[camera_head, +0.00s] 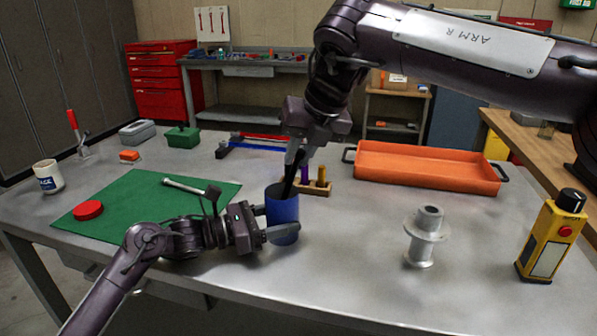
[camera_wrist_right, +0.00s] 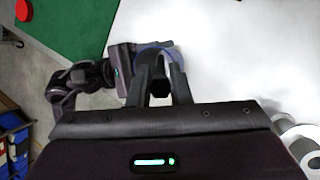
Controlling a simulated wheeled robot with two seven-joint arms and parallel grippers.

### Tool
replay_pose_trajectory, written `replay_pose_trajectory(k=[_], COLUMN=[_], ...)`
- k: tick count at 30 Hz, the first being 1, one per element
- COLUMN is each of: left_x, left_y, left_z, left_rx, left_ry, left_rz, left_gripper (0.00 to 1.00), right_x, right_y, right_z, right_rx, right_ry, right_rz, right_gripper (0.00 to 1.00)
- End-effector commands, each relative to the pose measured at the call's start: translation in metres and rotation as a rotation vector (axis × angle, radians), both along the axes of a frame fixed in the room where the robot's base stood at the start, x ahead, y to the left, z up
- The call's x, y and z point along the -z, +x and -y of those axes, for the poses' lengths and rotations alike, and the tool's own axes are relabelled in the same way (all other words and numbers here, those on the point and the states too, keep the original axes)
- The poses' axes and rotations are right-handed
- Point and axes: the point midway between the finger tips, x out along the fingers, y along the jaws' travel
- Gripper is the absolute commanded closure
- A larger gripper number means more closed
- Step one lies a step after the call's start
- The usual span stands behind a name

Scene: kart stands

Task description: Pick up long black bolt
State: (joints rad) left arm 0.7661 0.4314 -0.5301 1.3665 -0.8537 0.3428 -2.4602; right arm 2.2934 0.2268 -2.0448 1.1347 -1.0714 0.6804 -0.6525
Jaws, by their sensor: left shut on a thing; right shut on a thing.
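The long black bolt (camera_head: 289,181) is upright and slightly tilted, with its lower end inside the blue cup (camera_head: 283,217). My right gripper (camera_head: 297,160) is shut on the bolt's upper part, above the cup's rim. In the right wrist view, the dark bolt (camera_wrist_right: 159,88) shows between the two fingers (camera_wrist_right: 160,75), with part of the blue cup (camera_wrist_right: 150,48) beyond. My left gripper (camera_head: 273,222) is shut on the cup from its left side, and the cup stands on the table. The bolt's lower end is hidden in the cup.
An orange tray (camera_head: 425,169) lies at the back right. A grey spool-like part (camera_head: 424,236) and a yellow control box (camera_head: 551,238) stand at right.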

Motion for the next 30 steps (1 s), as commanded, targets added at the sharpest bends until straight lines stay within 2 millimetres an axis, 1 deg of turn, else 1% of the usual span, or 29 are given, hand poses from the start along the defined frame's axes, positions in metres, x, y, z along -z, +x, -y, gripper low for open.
replay_pose_trajectory(k=[1,6,8,9,14,21,25,30], left_x=[0.001,0.001,0.001,0.001,0.001,0.001,0.001,0.001], left_y=[0.000,0.000,0.000,0.000,0.000,0.000,0.000,0.000], left_z=[0.000,0.000,0.000,0.000,0.000,0.000,0.000,0.000], left_rx=[0.000,0.000,0.000,0.000,0.000,0.000,0.000,0.000], left_ry=[0.001,0.002,0.001,0.001,0.001,0.001,0.001,0.001], left_rz=[-0.001,-0.002,-0.001,-0.001,-0.001,-0.001,-0.001,-0.001], left_gripper=[0.65,0.65,0.65,0.65,0.65,0.65,0.65,0.65], right_x=[-0.017,-0.067,-0.080,-0.090,-0.118,-0.135,-0.140,-0.140], right_y=[0.000,0.000,0.001,0.000,0.000,0.000,0.000,0.000], right_z=[-0.001,-0.002,-0.001,-0.002,-0.002,0.000,0.000,-0.001], right_rx=[0.001,0.003,0.003,0.003,0.001,0.000,0.000,-0.001], right_ry=[0.003,-0.001,-0.003,-0.002,-0.004,0.000,0.001,0.001], right_rz=[0.009,0.010,0.006,0.008,0.009,0.003,0.002,0.002], right_gripper=[1.00,1.00,1.00,1.00,1.00,1.00,1.00,1.00])
